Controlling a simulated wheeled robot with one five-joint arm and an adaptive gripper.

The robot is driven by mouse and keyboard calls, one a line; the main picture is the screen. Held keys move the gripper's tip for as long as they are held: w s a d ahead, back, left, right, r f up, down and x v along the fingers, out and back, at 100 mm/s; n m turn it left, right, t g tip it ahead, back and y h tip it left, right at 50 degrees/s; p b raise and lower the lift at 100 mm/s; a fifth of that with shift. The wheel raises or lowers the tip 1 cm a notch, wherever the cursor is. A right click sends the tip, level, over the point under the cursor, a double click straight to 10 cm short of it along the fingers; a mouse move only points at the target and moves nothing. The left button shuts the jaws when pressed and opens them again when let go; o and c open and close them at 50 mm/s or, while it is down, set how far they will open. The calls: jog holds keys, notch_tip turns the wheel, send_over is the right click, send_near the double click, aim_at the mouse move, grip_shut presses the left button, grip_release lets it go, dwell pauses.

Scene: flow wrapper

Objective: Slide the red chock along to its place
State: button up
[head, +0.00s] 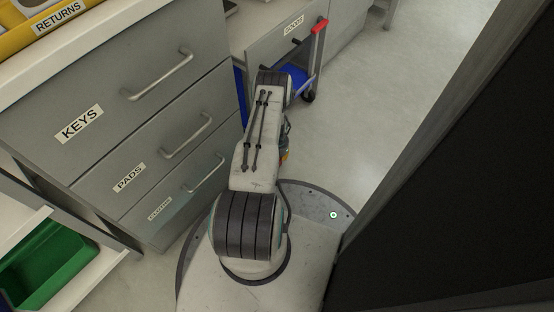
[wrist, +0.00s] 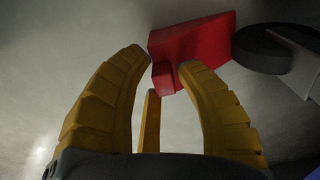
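The red chock (wrist: 200,42) shows at the top of the wrist view, on the pale floor. It is a wedge-like block with a small red knob (wrist: 163,78) on its near side. My gripper (wrist: 165,62) has its yellow fingers spread, with the tips close to the chock and the knob between them. The right fingertip looks very near the knob; whether it touches, I cannot tell. In the head view the chock is not seen, and my arm hides most of the gripper.
A dark wheel (wrist: 262,48) stands right beside the chock. A cart with a red handle (head: 320,26) is beyond my arm. Grey drawers (head: 110,120) line the left, and a dark panel (head: 470,200) closes off the right. Open floor (head: 390,90) lies between.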

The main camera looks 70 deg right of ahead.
jog(key=o, duration=0.3)
jog(key=shift+r, duration=0.2)
notch_tip(320, 180, up, 12)
jog(key=shift+f, duration=0.15)
dwell(0.5)
jog(key=shift+s, duration=0.1)
dwell(0.6)
